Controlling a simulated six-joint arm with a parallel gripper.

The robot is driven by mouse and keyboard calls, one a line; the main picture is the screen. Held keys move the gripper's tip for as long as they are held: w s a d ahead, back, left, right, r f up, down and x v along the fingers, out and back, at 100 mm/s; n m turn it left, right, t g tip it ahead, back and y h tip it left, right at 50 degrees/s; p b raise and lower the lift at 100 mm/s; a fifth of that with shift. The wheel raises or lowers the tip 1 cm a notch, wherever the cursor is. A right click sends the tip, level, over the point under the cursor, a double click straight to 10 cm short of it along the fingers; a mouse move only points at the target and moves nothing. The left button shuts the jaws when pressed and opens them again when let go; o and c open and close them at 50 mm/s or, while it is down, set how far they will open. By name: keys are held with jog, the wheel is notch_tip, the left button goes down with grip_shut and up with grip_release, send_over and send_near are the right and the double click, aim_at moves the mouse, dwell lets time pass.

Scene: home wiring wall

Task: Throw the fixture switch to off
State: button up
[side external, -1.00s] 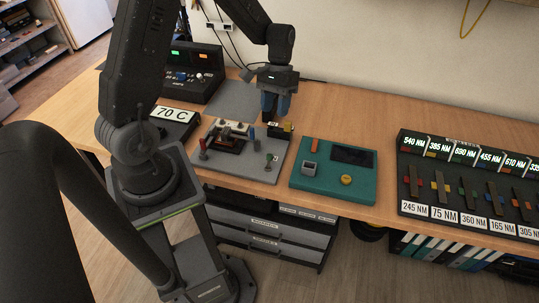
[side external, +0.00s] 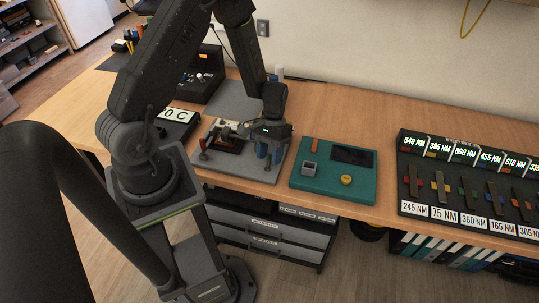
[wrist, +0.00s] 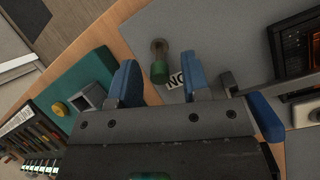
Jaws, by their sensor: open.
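The grey fixture plate (side external: 232,170) lies on the table, with small levers and a clamp-like mechanism (side external: 226,142) on it. My gripper (side external: 269,153) is over the plate's right front part, with blue fingers pointing down. In the wrist view a short green-tipped lever (wrist: 159,68) stands on the plate, in line with the gap between the open fingers of my gripper (wrist: 160,82). A white label (wrist: 175,78) beside it is partly hidden and shows "NO". The side view hides this lever behind the gripper, and I cannot tell whether a finger touches it.
A teal panel (side external: 309,181) with a yellow knob (side external: 346,180) sits to the right of the plate. Farther right is a dark rack (side external: 470,185) with labelled slots. A black control box (side external: 200,75) and a temperature display (side external: 175,122) stand to the left. Bare wood separates the plate and teal panel.

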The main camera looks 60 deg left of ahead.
jog(key=shift+s+d+f, duration=0.1)
jog(key=shift+f, duration=0.15)
jog(key=shift+c, duration=0.4)
grip_shut()
